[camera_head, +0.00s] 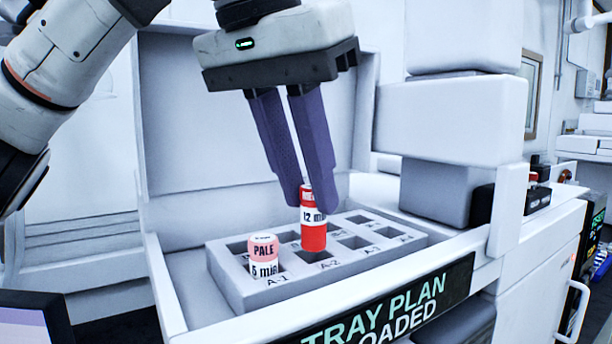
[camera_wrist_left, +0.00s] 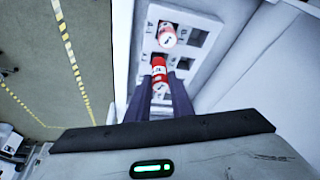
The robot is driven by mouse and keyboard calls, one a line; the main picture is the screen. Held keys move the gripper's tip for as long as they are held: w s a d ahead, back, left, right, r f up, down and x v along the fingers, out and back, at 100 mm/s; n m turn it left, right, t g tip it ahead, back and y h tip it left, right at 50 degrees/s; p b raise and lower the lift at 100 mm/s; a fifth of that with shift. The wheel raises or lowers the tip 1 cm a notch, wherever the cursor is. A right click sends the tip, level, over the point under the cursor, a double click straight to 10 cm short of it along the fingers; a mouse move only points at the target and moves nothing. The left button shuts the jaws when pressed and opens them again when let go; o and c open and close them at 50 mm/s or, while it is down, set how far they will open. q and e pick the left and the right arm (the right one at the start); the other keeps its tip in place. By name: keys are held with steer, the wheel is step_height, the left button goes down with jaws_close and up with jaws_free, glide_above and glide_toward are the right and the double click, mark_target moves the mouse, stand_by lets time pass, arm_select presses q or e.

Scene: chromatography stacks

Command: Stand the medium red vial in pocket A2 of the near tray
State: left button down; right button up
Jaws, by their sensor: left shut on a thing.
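The red vial (camera_head: 314,236), with a white band reading "12 min", is upright between the fingertips of my left gripper (camera_head: 306,196). The gripper is shut on its upper part. The vial's lower end is over pocket A-2 of the near tray (camera_head: 236,287), with dark pocket showing just below it; I cannot tell how far it is from the pocket floor. A pale pink vial (camera_head: 263,254) marked "PALE" and "5 min" stands in pocket A-1, left of the red vial. The left wrist view shows the red vial (camera_wrist_left: 158,70) and the pale vial (camera_wrist_left: 167,36). My right gripper is out of view.
Other tray pockets, such as A-3 (camera_head: 354,242), look empty. The tray sits in a white open-fronted bay with a back wall (camera_head: 200,130) and side walls. A sign reading "TRAY PLAN" (camera_head: 390,306) is on the front. A white block (camera_head: 450,120) stands right of the bay.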

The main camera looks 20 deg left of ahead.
mark_target(306, 213)
arm_select(q)
steer(key=shift+f+b, duration=0.75)
steer(key=shift+f, duration=0.45)
steer(key=shift+f, duration=0.15)
steer(key=shift+f, duration=0.5)
steer(key=c, duration=1.1)
jaws_free()
steer(key=shift+r, duration=0.15)
